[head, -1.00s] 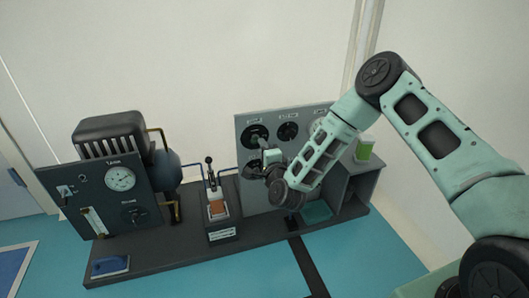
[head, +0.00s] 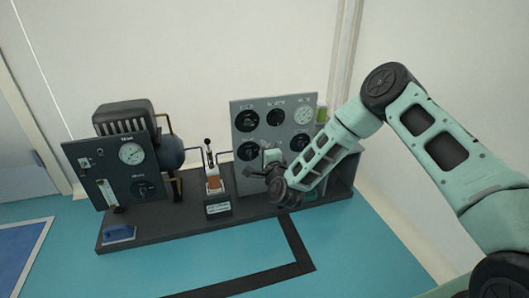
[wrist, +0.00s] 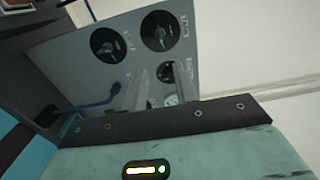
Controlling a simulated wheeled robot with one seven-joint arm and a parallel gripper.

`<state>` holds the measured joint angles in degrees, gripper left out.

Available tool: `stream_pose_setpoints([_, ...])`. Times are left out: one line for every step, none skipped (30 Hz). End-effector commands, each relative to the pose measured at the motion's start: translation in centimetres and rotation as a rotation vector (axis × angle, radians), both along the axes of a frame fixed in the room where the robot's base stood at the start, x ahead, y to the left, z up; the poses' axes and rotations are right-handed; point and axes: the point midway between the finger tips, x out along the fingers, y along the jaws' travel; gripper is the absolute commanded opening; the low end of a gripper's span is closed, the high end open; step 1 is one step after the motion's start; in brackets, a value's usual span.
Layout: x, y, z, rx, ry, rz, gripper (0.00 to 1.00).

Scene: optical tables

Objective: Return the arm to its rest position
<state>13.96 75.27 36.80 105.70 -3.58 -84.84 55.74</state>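My arm (head: 325,155) reaches in from the right of the head view, bent at a high elbow, with its forearm sloping down to the left. My gripper (head: 251,173) is in front of the grey gauge panel (head: 289,107); I cannot tell the exact gap between them. In the wrist view two grey fingers of my gripper (wrist: 160,90) stand apart, with part of the panel (wrist: 70,73) showing between them. I see nothing held there. The wrist hides the panel's lower part in the head view.
A dark bench rig stands on the blue floor (head: 350,250): a control box (head: 112,170) with a dial at left, a small lever unit (head: 214,186) mid-bench, a blue pad (head: 119,234) at the left end. Black tape marks the floor.

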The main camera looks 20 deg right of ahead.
Motion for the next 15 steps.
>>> stream_pose_setpoints([0.0,0.0,0.0,0.000,0.000,0.000,0.29])
stream_pose_setpoints([0.0,0.0,0.0,0.000,0.000,0.000,0.29])
stream_pose_setpoints([0.0,0.0,0.0,0.000,0.000,0.000,0.29])
stream_pose_setpoints([0.0,0.0,0.0,0.000,0.000,0.000,0.29])
stream_pose_setpoints([0.0,0.0,0.0,0.000,0.000,0.000,0.29])
stream_pose_setpoints([0.0,0.0,0.0,0.000,0.000,0.000,0.29])
stream_pose_setpoints([0.0,0.0,0.0,0.000,0.000,0.000,0.29])
stream_pose_setpoints([0.0,0.1,0.1,-0.002,0.001,0.003,0.29])
stream_pose_setpoints([0.0,0.4,0.3,-0.010,0.006,0.014,0.29])
stream_pose_setpoints([0.0,0.8,0.6,-0.021,0.011,0.029,0.29])
stream_pose_setpoints([-0.1,1.4,1.0,-0.035,0.019,0.048,0.29])
stream_pose_setpoints([-0.3,2.4,1.7,-0.064,0.035,0.084,0.29])
stream_pose_setpoints([-0.5,3.4,2.2,-0.091,0.052,0.119,0.29])
stream_pose_setpoints([-0.8,4.5,2.8,-0.123,0.070,0.158,0.29])
stream_pose_setpoints([-1.4,6.1,3.7,-0.176,0.098,0.219,0.29])
